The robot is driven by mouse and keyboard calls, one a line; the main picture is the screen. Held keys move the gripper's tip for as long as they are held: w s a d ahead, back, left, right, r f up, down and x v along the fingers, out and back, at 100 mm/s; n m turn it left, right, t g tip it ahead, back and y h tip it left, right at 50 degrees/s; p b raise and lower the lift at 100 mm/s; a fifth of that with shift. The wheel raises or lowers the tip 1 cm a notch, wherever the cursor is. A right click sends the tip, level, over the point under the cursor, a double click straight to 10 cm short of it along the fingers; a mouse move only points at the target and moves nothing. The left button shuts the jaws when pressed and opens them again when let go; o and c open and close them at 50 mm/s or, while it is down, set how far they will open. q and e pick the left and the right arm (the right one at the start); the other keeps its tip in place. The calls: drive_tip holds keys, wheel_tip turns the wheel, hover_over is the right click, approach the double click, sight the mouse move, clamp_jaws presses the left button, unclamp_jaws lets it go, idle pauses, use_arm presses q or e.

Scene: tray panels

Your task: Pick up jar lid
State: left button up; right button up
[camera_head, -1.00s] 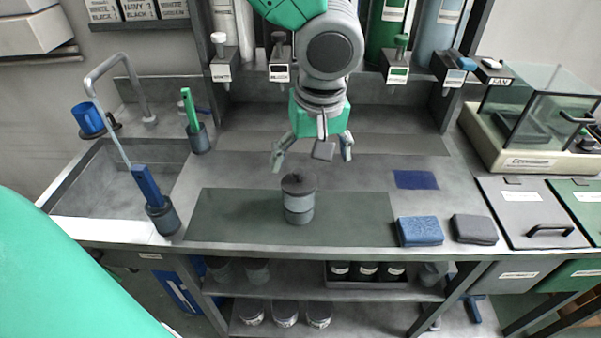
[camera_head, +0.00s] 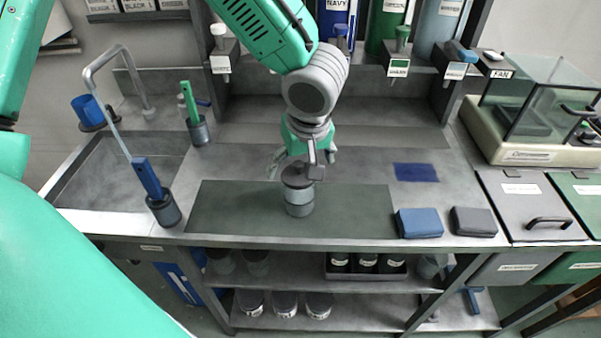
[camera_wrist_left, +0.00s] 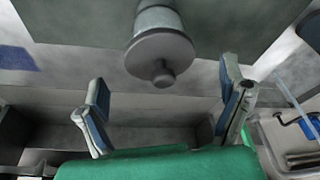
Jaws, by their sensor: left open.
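The jar (camera_head: 300,203) stands upright on the dark mat, with its grey lid (camera_head: 297,178) on top. In the left wrist view the round lid (camera_wrist_left: 160,58) with its knob faces the camera, and the jar body (camera_wrist_left: 157,20) shows behind it. My left gripper (camera_head: 303,165) is just behind and above the lid in the head view, and it partly overlaps the lid's top. In the left wrist view its two fingers (camera_wrist_left: 165,100) are wide apart, with nothing between them. The lid lies beyond the fingertips. My right gripper is not in view.
The dark mat (camera_head: 235,210) has bare room on both sides of the jar. A brush holder (camera_head: 165,211) stands left by the sink. Dispensers with labels line the back.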

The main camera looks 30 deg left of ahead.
sight(300, 163)
use_arm(q)
drive_tip(key=shift+x, duration=1.3)
drive_tip(key=c, duration=1.2)
drive_tip(key=shift+o, duration=0.2)
drive_tip(key=shift+r, duration=0.1)
wheel_tip(300, 163, up, 9)
drive_tip(key=shift+f+y, duration=0.6)
drive_tip(key=shift+f, duration=0.1)
drive_tip(key=shift+f+t+y+b, duration=0.3)
drive_tip(key=shift+f+b, duration=0.05)
drive_tip(key=shift+f, duration=0.1)
drive_tip(key=shift+f+b, duration=0.65)
drive_tip(key=shift+f, duration=0.45)
wheel_tip(300, 163, down, 3)
drive_tip(key=shift+a+f+b, duration=0.15)
drive_tip(key=shift+b, duration=1.1)
drive_tip(key=shift+f+b, duration=0.35)
drive_tip(key=shift+b, duration=0.15)
